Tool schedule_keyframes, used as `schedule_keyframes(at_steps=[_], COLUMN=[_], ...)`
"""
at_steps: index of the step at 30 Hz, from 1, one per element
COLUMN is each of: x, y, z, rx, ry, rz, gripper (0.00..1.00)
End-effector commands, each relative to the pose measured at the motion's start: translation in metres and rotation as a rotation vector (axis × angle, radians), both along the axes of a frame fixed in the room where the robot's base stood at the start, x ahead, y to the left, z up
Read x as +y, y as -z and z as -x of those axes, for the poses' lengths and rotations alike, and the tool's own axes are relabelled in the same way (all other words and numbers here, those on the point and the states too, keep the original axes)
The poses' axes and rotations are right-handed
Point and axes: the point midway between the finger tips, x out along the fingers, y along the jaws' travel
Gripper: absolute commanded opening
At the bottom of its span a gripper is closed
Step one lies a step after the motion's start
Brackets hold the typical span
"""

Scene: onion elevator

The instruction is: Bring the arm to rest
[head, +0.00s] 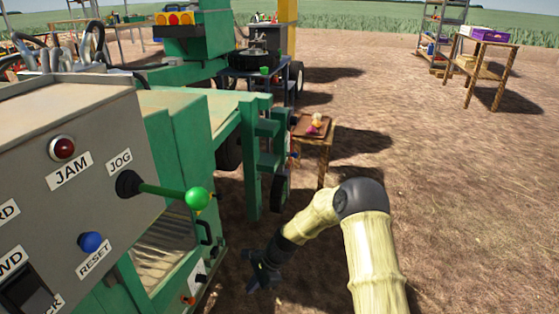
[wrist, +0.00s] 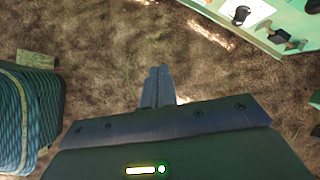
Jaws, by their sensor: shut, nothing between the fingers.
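My gripper (head: 262,272) is at the end of my bent arm in the head view, low beside the green machine (head: 232,150). It points down and to the left, over bare ground. In the wrist view my gripper (wrist: 158,85) shows its fingers together, with nothing between them and brown ground beyond. It looks apart from the machine.
A grey control panel (head: 90,150) with a green-knobbed JOG lever (head: 197,198) and a blue RESET button (head: 91,242) stands at left. A small wooden table (head: 325,145) stands beyond my arm. Open dirt lies to the right. A dark ribbed object (wrist: 30,118) is at the wrist view's left.

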Motion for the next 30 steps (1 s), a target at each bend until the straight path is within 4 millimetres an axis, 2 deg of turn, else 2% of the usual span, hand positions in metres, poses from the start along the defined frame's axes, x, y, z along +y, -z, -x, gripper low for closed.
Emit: schedule_keyframes(at_steps=[1, 11, 18, 24, 30], x=[-0.012, -0.095, -0.152, -0.193, -0.217], y=[-0.021, -0.116, -0.183, -0.229, -0.256], z=[0.003, 0.038, 0.078, 0.118, 0.152], rx=[-0.049, -0.316, -0.458, -0.546, -0.600], ry=[-0.052, -0.404, -0.643, -0.822, -0.950], rz=[0.030, 0.215, 0.343, 0.432, 0.486], gripper=[0.00, 0.00, 0.00, 0.00, 0.00])
